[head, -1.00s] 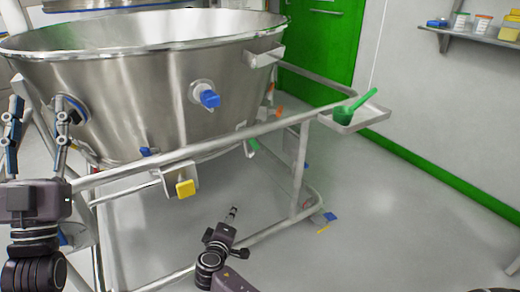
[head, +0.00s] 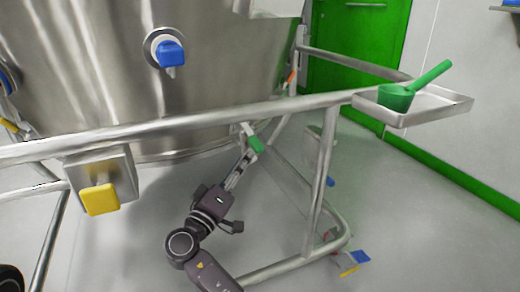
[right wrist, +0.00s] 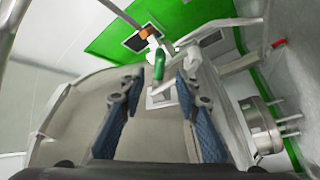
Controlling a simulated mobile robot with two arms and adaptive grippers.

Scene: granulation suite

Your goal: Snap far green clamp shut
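The green clamp (head: 256,144) sticks out from beneath the steel vessel (head: 110,60), just below the frame's top rail. It also shows in the right wrist view (right wrist: 159,66), beyond the fingertips and roughly between them. My right gripper (head: 240,168) is under the rail, close below the clamp. In the right wrist view its two blue-padded fingers (right wrist: 156,88) are apart with nothing between them, and I see no contact with the clamp. My left gripper is out of view.
The steel top rail (head: 200,121) runs across above my right gripper. A tray (head: 440,106) holding a green scoop (head: 398,96) juts out on the right. Floor to the right is mostly clear.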

